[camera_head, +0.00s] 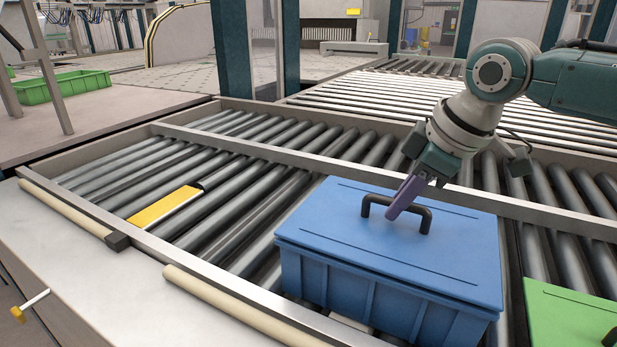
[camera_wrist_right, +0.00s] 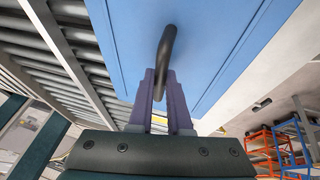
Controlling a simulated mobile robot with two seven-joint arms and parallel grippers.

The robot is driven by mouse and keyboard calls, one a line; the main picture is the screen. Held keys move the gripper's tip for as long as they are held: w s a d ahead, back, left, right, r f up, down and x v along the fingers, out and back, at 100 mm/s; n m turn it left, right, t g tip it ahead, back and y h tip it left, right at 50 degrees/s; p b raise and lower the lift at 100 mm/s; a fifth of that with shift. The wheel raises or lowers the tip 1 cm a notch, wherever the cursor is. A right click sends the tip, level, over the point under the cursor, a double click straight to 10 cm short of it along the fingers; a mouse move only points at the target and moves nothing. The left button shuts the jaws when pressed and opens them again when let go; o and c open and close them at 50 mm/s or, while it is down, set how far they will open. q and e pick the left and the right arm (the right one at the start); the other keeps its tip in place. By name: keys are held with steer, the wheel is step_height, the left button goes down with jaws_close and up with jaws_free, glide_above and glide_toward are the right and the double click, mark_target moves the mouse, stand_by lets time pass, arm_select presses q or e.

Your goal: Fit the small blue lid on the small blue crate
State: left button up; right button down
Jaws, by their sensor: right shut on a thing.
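The small blue lid (camera_head: 330,215) lies over the top of the small blue crate (camera_head: 345,285), which stands on the rollers. The lid lines up with the crate, with its rim close against the walls; I cannot tell whether it is fully seated. The lid's black handle (camera_head: 378,200) stands up in the middle. My right gripper (camera_head: 402,200), with purple fingers, is shut on this handle from above. In the right wrist view the fingers (camera_wrist_right: 160,88) are around the handle (camera_wrist_right: 166,48), with the lid (camera_wrist_right: 210,50) beyond. My left gripper is not in view.
A green lid or crate (camera_head: 570,315) is close on the right. A yellow plate (camera_head: 165,207) lies on the rollers at left. Metal rails (camera_head: 230,280) border the roller bed. A green crate (camera_head: 65,87) sits on the far left table. Rollers left of the blue crate are mostly clear.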

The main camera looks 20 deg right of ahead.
steer(key=shift+f, duration=0.25)
steer(key=c, duration=0.8)
jaws_free()
steer(key=v, duration=1)
steer(key=s+a+f+y, duration=0.1)
steer(key=s+a+f, duration=1)
steer(key=a, duration=0.2)
steer(key=s+d+f+m+g+h, duration=0.1)
steer(key=s+m+h, duration=0.1)
steer(key=s+m, duration=0.65)
steer(key=shift+n, duration=0.95)
steer(key=w+p+v, duration=0.2)
steer(key=p+v, duration=0.8)
steer(key=p, duration=0.1)
steer(key=w+r+p+v, duration=0.1)
steer(key=w+p+v, duration=0.2)
steer(key=p+v, duration=0.8)
steer(key=w+r+p+v, duration=0.1)
steer(key=w+p+v, duration=0.1)
steer(key=p+v, duration=0.9)
steer(key=shift+w+d+r, duration=0.15)
steer(key=shift+r, duration=0.2)
